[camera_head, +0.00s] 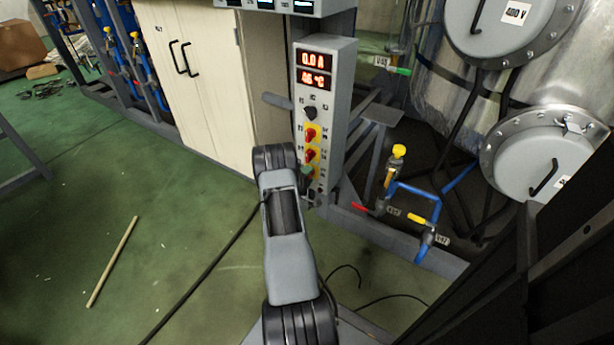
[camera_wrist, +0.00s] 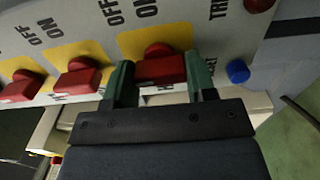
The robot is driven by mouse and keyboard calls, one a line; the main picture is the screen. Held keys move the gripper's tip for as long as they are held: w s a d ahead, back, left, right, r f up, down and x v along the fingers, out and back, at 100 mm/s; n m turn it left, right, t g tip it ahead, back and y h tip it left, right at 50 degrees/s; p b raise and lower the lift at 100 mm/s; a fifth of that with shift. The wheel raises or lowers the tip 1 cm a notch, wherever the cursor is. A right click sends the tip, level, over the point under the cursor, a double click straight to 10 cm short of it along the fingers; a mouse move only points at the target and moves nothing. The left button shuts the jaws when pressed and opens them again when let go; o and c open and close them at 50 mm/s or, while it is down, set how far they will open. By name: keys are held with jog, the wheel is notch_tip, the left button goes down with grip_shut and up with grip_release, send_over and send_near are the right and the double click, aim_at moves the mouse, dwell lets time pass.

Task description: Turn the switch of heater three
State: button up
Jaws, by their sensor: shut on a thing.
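The grey control panel (camera_head: 333,120) carries a column of red switches on yellow plates, with ON and OFF marks. In the wrist view, my gripper (camera_wrist: 160,80) has its green fingers on both sides of the red switch (camera_wrist: 160,64) at the right end of the row, shut on it. Two other red switches (camera_wrist: 78,76) (camera_wrist: 20,86) sit to its left, free. The label under the held switch is mostly hidden by my gripper. In the head view, two red switches (camera_head: 311,134) (camera_head: 311,154) show above my gripper (camera_head: 306,173), which hides most of the lowest one.
A blue button (camera_wrist: 238,72) lies just right of my gripper's right finger. A black knob (camera_head: 310,112) and red displays (camera_head: 314,70) are higher on the panel. Valves and blue pipes (camera_head: 410,190) stand to the right, a pale cabinet (camera_head: 200,70) to the left.

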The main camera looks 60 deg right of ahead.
dwell(0.4)
jog(key=o, duration=0.9)
jog(key=shift+o, duration=0.2)
jog(key=shift+a, duration=0.1)
jog(key=a+p, duration=0.3)
jog(key=a, duration=1)
jog(key=shift+a, duration=0.3)
jog(key=shift+w, duration=0.1)
